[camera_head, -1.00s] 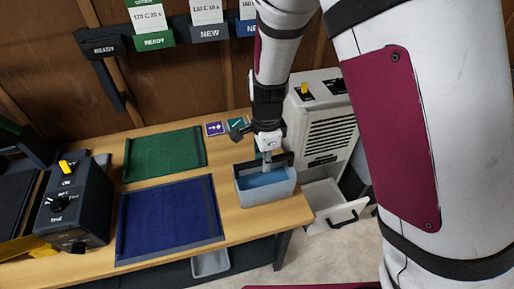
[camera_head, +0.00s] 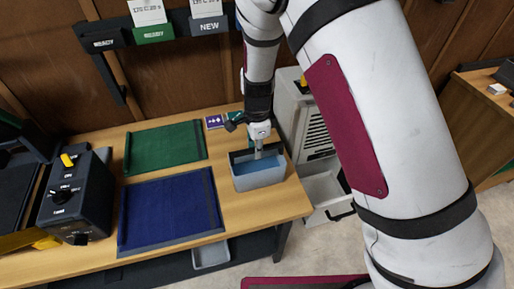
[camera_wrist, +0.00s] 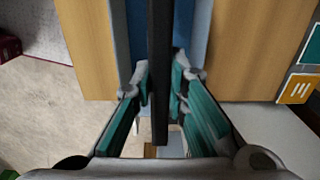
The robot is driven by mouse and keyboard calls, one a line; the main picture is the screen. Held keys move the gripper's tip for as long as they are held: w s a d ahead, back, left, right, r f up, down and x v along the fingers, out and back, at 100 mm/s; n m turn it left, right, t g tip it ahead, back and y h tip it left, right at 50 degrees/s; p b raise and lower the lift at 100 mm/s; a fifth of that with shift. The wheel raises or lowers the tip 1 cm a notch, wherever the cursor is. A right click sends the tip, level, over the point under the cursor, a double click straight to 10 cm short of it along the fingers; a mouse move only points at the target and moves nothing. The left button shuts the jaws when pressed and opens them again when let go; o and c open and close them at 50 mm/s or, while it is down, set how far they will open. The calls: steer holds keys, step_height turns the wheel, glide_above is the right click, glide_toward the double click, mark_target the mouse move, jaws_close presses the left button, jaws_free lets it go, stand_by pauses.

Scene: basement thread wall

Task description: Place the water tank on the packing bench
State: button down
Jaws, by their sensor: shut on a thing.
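The water tank (camera_head: 258,178) is a grey open box with blue water inside and a dark bar along its back. It is over the right end of the wooden packing bench (camera_head: 240,212), right of the blue mat. I cannot tell whether its base touches the top. My gripper (camera_head: 258,152) points down at the tank's back side. In the wrist view my gripper (camera_wrist: 160,85) has its teal-padded fingers on both sides of the dark bar, with part of the blue tank (camera_wrist: 194,30) behind it.
A blue mat (camera_head: 170,213) and a green mat (camera_head: 165,147) cover the bench's middle. A dark control box (camera_head: 75,195) stands at left. A white cabinet (camera_head: 290,110) with an open drawer (camera_head: 325,188) stands right of the bench. Bare wood surrounds the tank.

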steer(key=c, duration=1.6)
jaws_free()
steer(key=shift+f, duration=0.15)
steer(key=s+d+r+n+t+y, duration=0.1)
steer(key=s+d+r+n, duration=0.15)
steer(key=r, duration=0.85)
steer(key=s+d+r+n, duration=0.15)
steer(key=d+r, duration=0.25)
steer(key=r, duration=0.7)
steer(key=shift+s+d+r+n+t+h+b, duration=0.15)
steer(key=shift+s+d+r+n+t, duration=0.6)
steer(key=shift+s+d+r+n, duration=1.8)
steer(key=shift+s+d+r+n+t+h+b, duration=0.15)
steer(key=shift+s+d+r+n+t, duration=1.1)
steer(key=shift+s, duration=2.45)
steer(key=shift+s+d+r+n+t+h+b, duration=0.1)
steer(key=shift+s+d+r+n+t+h, duration=0.15)
steer(key=shift+s+d+r+n, duration=1.9)
steer(key=shift+s+d+f+m, duration=0.25)
steer(key=shift+s+f+m, duration=0.3)
steer(key=shift+s+f, duration=0.3)
